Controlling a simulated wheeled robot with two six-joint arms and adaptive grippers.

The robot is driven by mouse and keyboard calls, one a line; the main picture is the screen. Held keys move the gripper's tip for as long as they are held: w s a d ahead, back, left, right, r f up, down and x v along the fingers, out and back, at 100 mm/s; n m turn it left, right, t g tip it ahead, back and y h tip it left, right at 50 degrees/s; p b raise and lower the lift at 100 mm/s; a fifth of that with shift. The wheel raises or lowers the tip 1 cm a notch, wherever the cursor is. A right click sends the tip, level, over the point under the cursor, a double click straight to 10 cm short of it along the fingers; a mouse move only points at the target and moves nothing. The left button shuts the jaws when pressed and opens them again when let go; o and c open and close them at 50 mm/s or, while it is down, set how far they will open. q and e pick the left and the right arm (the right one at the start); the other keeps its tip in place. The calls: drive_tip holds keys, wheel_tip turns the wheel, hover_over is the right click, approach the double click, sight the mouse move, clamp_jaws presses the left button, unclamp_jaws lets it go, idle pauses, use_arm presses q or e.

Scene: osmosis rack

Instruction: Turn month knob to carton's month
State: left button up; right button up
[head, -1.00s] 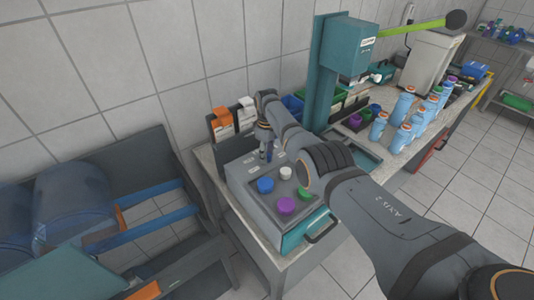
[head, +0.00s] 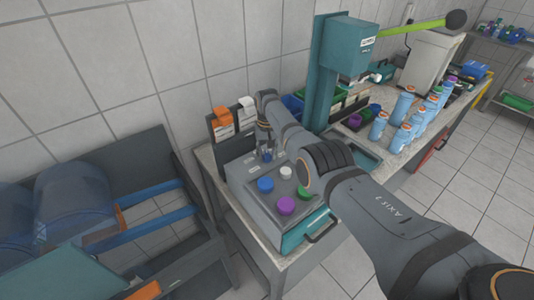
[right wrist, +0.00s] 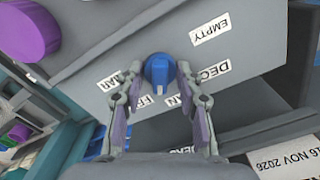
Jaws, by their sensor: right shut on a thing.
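The blue month knob (right wrist: 158,69) stands on the grey sloped panel, ringed by printed month labels. DEC (right wrist: 211,74) is to its right; parts of JAN, FEB and MAR show below and to its left. My right gripper (right wrist: 159,78) is shut on the knob, one finger on each side. In the head view the right gripper (head: 265,152) is at the back of the grey control box (head: 240,180). A carton label in the wrist view reads 16 NOV 2026 (right wrist: 287,152), its start cut off. My left gripper is out of view.
Blue (head: 265,185), white (head: 286,172), purple (head: 286,206) and green (head: 304,193) knobs stand on the box. Orange (head: 222,122) and white (head: 247,115) cartons stand behind it. A teal press column (head: 325,80) and several blue bottles are to the right.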

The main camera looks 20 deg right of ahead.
sight(267, 154)
drive_tip(key=shift+m, duration=1.7)
drive_tip(key=o, duration=1.1)
drive_tip(key=shift+o, duration=0.2)
drive_tip(key=shift+r, duration=0.15)
wheel_tip(267, 154, up, 12)
